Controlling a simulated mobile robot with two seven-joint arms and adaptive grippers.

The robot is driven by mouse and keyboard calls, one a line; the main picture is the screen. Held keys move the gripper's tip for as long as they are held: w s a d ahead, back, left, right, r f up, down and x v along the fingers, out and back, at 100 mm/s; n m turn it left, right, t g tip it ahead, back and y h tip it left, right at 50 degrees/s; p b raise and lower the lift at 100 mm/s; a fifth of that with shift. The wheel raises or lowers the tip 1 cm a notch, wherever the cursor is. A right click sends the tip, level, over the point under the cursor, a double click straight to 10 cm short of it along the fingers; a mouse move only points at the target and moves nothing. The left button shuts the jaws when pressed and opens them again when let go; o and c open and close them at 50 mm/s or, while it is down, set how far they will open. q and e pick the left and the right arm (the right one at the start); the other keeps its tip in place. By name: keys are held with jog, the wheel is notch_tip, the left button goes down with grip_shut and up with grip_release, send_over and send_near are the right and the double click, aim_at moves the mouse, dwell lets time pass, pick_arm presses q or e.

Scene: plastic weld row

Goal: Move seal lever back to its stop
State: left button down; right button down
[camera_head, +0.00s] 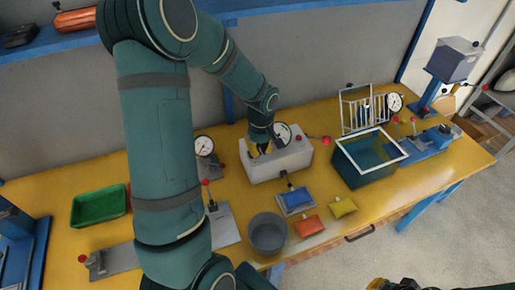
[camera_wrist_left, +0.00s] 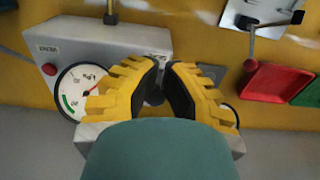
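My left gripper (camera_head: 262,149) is low over the left part of the grey box machine (camera_head: 262,168) on the bench. In the left wrist view its yellow fingers (camera_wrist_left: 165,72) stand a little apart, with a dark rounded thing (camera_wrist_left: 155,95) between them. I cannot tell whether they grip it. A lever with a red ball (camera_head: 326,141) sticks out at the machine's right side. A dark-knobbed stalk (camera_head: 285,175) stands at its front. I cannot tell which is the seal lever. A yellow and dark part, probably my right gripper (camera_head: 385,284), shows at the bottom edge.
A dark green bin with a white rim (camera_head: 349,163) stands to the right. A blue pad (camera_head: 295,200), orange packet (camera_head: 309,226), yellow packet (camera_head: 342,207) and grey bucket (camera_head: 267,240) are in front.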

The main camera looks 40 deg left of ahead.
pick_arm(q)
jog(key=shift+f+b, duration=0.45)
jog(key=shift+f, duration=0.2)
jog(key=shift+a+r, duration=0.1)
